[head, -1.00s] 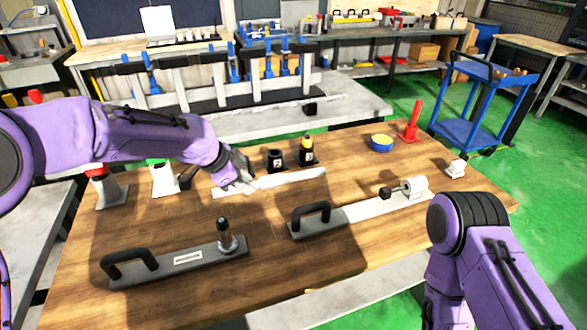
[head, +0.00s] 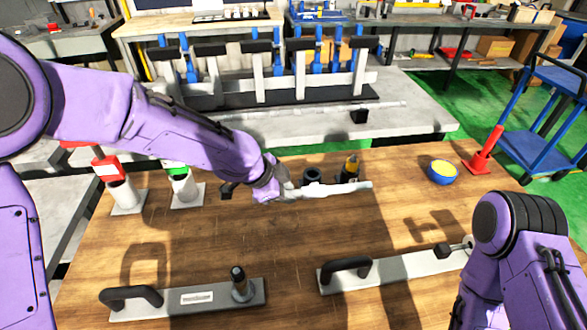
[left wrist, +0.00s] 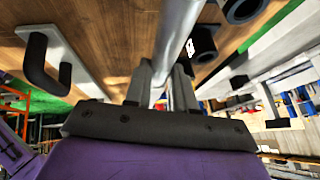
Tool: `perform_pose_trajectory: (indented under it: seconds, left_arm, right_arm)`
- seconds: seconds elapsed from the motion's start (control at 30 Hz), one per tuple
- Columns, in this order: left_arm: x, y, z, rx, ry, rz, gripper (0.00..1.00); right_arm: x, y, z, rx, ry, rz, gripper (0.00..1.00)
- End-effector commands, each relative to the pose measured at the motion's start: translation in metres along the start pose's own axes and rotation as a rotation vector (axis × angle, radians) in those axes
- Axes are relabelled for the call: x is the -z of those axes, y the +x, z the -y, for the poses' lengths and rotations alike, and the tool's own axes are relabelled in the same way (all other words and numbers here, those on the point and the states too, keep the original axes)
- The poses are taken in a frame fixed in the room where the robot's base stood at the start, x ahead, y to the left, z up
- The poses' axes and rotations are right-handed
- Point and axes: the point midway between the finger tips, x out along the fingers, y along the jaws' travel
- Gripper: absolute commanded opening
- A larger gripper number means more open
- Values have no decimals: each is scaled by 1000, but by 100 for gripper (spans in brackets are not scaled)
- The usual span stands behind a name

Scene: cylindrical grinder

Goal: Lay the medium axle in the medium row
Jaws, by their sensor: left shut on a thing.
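My left gripper (head: 285,188) is shut on a pale, silvery axle (head: 338,187). The axle points right across the head view, in front of the dark cups at the table's back edge, and seems to be above the wood. In the left wrist view the axle (left wrist: 178,35) runs up from between the two fingers (left wrist: 168,88). Behind the table stands a rack of grey uprights with dark tops (head: 300,72) and blue posts on a grey bench. I cannot tell which row is the medium one. My right gripper is out of view; only its arm shows at lower right.
Two handled plates (head: 215,294) (head: 400,268) lie near the table front. A black cup (head: 312,176) and a yellow-tipped tool (head: 350,168) stand behind the axle. White cups (head: 122,192) are left, a blue-yellow bowl (head: 442,173) and red stand (head: 482,155) right. The middle is clear.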

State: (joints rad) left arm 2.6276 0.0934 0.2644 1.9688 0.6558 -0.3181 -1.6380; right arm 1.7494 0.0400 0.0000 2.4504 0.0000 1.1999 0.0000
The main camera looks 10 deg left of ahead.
Motion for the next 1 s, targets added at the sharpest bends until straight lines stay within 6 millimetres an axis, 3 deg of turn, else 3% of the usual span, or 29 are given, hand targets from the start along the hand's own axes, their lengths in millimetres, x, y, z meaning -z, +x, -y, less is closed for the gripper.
perform_pose_trajectory:
  seconds: [0.07, 0.2, 0.53, 0.7, 1.0]
  left_arm:
    - [-2, 1, -16, -2, -7, -3, 0]
    - [-19, 24, -42, -7, -13, -2, 0]
    - [-35, 44, -75, -7, -11, -1, 0]
    - [-47, 64, -81, -6, -12, -1, 0]
    - [-49, 68, -82, -4, -7, 1, 0]
  right_arm:
    - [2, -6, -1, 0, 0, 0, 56]
    - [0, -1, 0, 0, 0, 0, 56]
    - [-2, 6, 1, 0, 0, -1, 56]
    - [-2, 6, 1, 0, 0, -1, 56]
    - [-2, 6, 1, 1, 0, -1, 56]
